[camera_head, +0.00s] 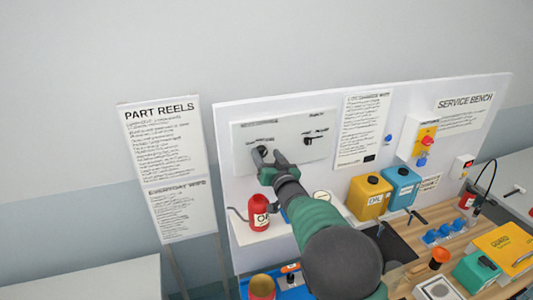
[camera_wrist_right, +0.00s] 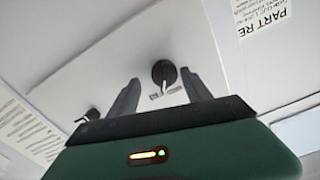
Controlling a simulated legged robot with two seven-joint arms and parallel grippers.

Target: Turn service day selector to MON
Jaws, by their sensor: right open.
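A white panel (camera_head: 284,126) on the upright board carries two dark knobs; its small labels are too blurred to read, so I cannot tell which is the service day selector. The left knob (camera_head: 262,151) is partly hidden behind my right gripper (camera_head: 269,160). The right knob (camera_head: 309,141) is clear. In the right wrist view, a round black knob (camera_wrist_right: 164,73) with a pale pointer mark shows between the open fingers of my right gripper (camera_wrist_right: 160,78). The fingers look apart from it on both sides. The other knob (camera_wrist_right: 91,115) lies to the lower left. My left gripper is not in view.
A red bottle (camera_head: 258,212) stands on a shelf below the panel. Yellow (camera_head: 369,196) and blue (camera_head: 401,187) canisters stand to the right. A "PART REELS" sign (camera_head: 165,150) is at left. The service bench at right is cluttered.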

